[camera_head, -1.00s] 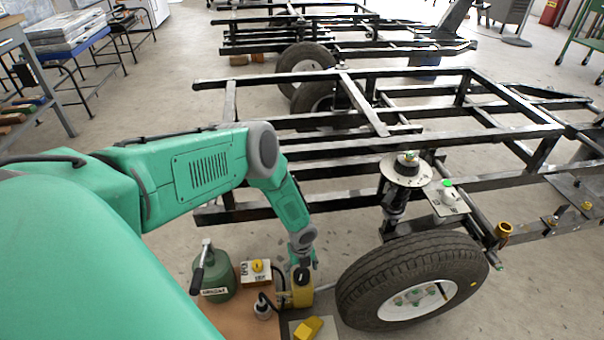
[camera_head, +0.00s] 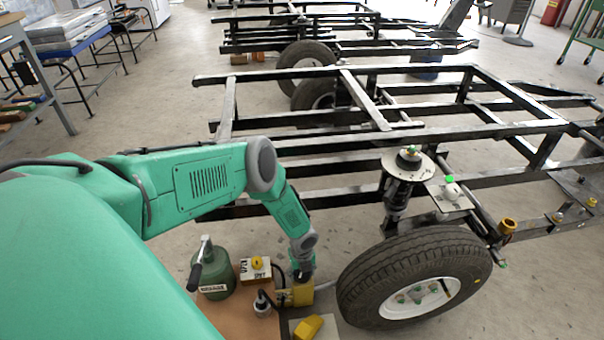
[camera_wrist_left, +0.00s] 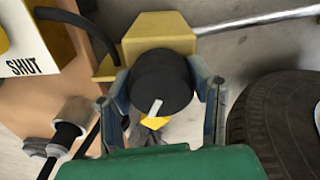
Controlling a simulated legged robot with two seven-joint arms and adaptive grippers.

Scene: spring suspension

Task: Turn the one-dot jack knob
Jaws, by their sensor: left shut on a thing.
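The yellow jack body (camera_head: 297,294) sits at the right edge of the brown board, left of the front tyre. It also shows in the left wrist view (camera_wrist_left: 158,32). Its round black knob (camera_wrist_left: 162,78) has a white stripe; I see no dot on it. My left gripper (camera_wrist_left: 162,90) is shut on this knob, one finger on each side. In the head view the left gripper (camera_head: 302,275) points down onto the jack and hides most of the knob. My right gripper is not in view.
A white box with a yellow knob (camera_head: 257,263) and a green can (camera_head: 214,279) stand left of the jack. A yellow wedge (camera_head: 308,327) lies in front. The tyre (camera_head: 362,285) and black chassis (camera_head: 310,168) are close on the right and behind.

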